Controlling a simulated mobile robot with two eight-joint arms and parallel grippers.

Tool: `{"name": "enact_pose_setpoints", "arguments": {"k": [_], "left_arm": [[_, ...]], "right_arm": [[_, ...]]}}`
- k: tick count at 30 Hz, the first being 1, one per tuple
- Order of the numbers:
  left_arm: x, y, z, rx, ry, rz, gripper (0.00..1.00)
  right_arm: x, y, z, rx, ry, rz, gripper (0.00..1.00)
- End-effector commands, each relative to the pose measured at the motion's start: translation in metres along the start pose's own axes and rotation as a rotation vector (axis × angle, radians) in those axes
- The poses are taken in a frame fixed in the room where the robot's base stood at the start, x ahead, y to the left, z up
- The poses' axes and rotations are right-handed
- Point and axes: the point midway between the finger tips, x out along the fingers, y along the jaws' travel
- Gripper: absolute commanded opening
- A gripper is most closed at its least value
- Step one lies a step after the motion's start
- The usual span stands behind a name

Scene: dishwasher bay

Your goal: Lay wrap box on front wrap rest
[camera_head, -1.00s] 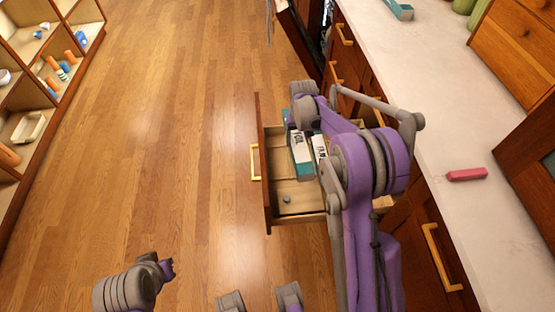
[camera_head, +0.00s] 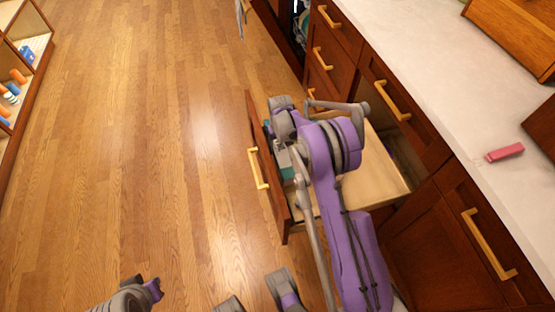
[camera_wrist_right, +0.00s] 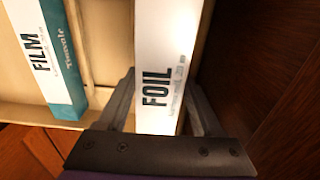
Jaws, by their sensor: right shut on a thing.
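My right gripper (camera_wrist_right: 160,95) is shut on a white box marked FOIL (camera_wrist_right: 172,45), one finger on each side, in the right wrist view. A second box, white and teal and marked FILM (camera_wrist_right: 45,55), lies to its left, apart from it. In the head view my right arm covers most of this; a white and teal box part (camera_head: 284,163) shows near the front of the open drawer (camera_head: 375,180). I cannot pick out the front wrap rest. My left gripper (camera_head: 153,288) is low at the left over the floor; its jaws are too unclear to judge.
The drawer's front panel (camera_head: 268,175) with its gold handle stands close left of the right gripper. A pink block (camera_head: 505,152) lies on the pale counter (camera_head: 440,75). Shelves (camera_head: 22,60) stand at far left. The wood floor between is clear.

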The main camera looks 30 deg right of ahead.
Motion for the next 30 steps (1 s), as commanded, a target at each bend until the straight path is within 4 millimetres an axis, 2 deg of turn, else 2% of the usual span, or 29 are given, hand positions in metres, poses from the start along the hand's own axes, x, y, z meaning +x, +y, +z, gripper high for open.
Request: {"name": "enact_pose_setpoints", "arguments": {"k": [1, 3, 8, 15, 27, 28, 30], "left_arm": [[0.002, 0.000, 0.001, 0.000, -0.001, 0.000, 0.00], [0.003, 0.000, 0.001, 0.000, -0.001, 0.000, 0.00], [0.004, 0.000, 0.002, 0.000, -0.001, 0.000, 0.00], [0.008, 0.000, 0.003, 0.000, -0.003, 0.000, 0.00], [0.012, 0.000, 0.005, 0.000, -0.004, 0.000, 0.00], [0.012, 0.000, 0.005, 0.000, -0.005, 0.000, 0.00], [0.011, 0.000, 0.005, 0.000, -0.004, 0.000, 0.00]], "right_arm": [[0.011, 0.000, 0.000, 0.000, 0.000, 0.000, 0.00], [0.020, 0.000, 0.000, 0.000, 0.000, 0.000, 0.00], [0.031, 0.000, 0.000, 0.000, 0.000, 0.000, 0.00], [0.063, 0.000, 0.000, 0.000, 0.000, 0.000, 0.00], [0.069, 0.000, 0.000, 0.000, 0.000, 0.000, 0.00], [0.069, 0.000, 0.000, 0.000, 0.000, 0.000, 0.69], [0.068, 0.000, 0.000, 0.000, 0.000, 0.000, 0.82]]}}
